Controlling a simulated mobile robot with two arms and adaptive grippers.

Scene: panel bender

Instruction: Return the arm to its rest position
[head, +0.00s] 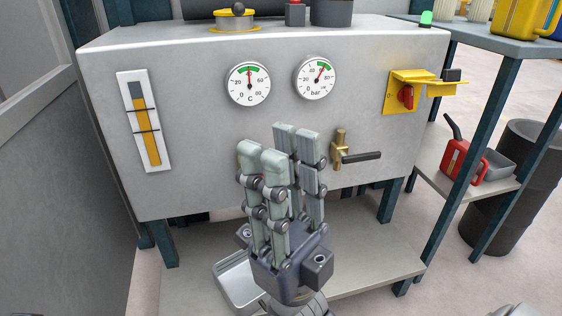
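My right gripper (279,142) points up from the bottom centre, in front of the grey machine panel. Its grey-green fingers stand nearly parallel with a gap between them, open, with nothing seen held. A brass valve (340,148) with a black lever (362,157) is on the panel just to the right of the fingertips. The lever points right, roughly level. The gripper appears apart from the lever. My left gripper is not in view.
The grey panel (210,130) carries a level gauge (147,120), a temperature dial (249,84), a pressure dial (315,77) and a red switch (406,97). A metal tray (238,285) lies on the lower shelf. At right are a shelf post (487,130), a red can (463,162) and a dark bin (500,215).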

